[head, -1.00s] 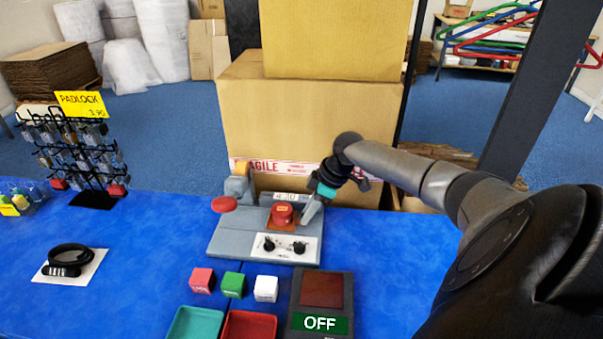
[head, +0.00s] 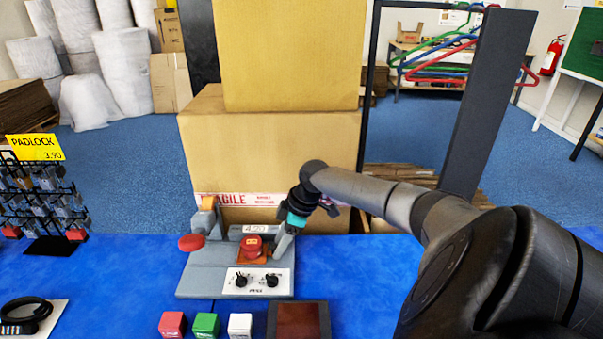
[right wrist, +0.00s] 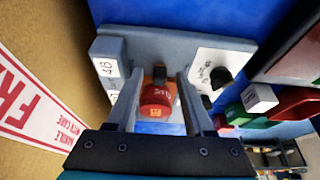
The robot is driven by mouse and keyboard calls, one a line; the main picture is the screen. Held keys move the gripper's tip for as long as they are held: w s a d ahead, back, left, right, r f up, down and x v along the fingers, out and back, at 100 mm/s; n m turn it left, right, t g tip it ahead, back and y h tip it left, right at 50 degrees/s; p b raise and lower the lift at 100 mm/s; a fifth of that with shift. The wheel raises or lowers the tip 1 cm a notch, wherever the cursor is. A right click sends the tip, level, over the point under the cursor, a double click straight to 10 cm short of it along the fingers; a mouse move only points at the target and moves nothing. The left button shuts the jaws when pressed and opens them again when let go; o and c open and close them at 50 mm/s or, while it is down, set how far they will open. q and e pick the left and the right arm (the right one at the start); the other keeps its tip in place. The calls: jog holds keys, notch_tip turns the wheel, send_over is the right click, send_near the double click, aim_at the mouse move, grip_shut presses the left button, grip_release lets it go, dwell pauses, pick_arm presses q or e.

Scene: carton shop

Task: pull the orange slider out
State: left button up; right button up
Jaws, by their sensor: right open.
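The grey control block (head: 205,280) stands on the blue table in the head view. On it, a red knob (head: 252,244) sits over a flat orange piece (head: 243,257). A second orange piece (head: 208,202) tops a grey post at the block's back left. I cannot tell for sure which is the slider. My right gripper (head: 280,246) is open, tilted down just right of the red knob. In the right wrist view, its fingers (right wrist: 160,85) lie either side of the red knob (right wrist: 156,100), with orange (right wrist: 159,74) showing behind it. Contact is unclear. My left gripper is out of view.
A red mushroom button (head: 191,242) stands at the block's left, and a white panel (head: 256,281) with black knobs at its front. Large cartons (head: 270,150) rise close behind. Coloured cubes (head: 206,324) lie in front. A padlock rack (head: 42,200) stands at left.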

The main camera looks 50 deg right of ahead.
jog(key=shift+s+r+p, duration=0.1)
jog(key=shift+r+p, duration=0.25)
jog(key=shift+r, duration=0.05)
jog(key=p+v, duration=0.2)
jog(key=p, duration=0.1)
jog(key=shift+d+r, duration=0.1)
jog(key=shift+r, duration=0.05)
jog(key=s+d, duration=0.1)
jog(key=s+d+p, duration=0.1)
jog(key=shift+s, duration=0.3)
jog(key=s+d+p, duration=0.1)
jog(key=s, duration=0.1)
jog(key=s+d, duration=0.2)
jog(key=s+d+p, duration=0.1)
jog(key=s+d, duration=0.1)
jog(key=shift+s+p, duration=0.15)
jog(key=shift+p, duration=0.15)
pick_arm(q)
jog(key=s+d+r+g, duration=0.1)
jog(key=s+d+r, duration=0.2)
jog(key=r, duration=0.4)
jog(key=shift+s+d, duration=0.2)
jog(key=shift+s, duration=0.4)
pick_arm(e)
jog(key=shift+s+d+f, duration=0.25)
jog(key=shift+s, duration=0.05)
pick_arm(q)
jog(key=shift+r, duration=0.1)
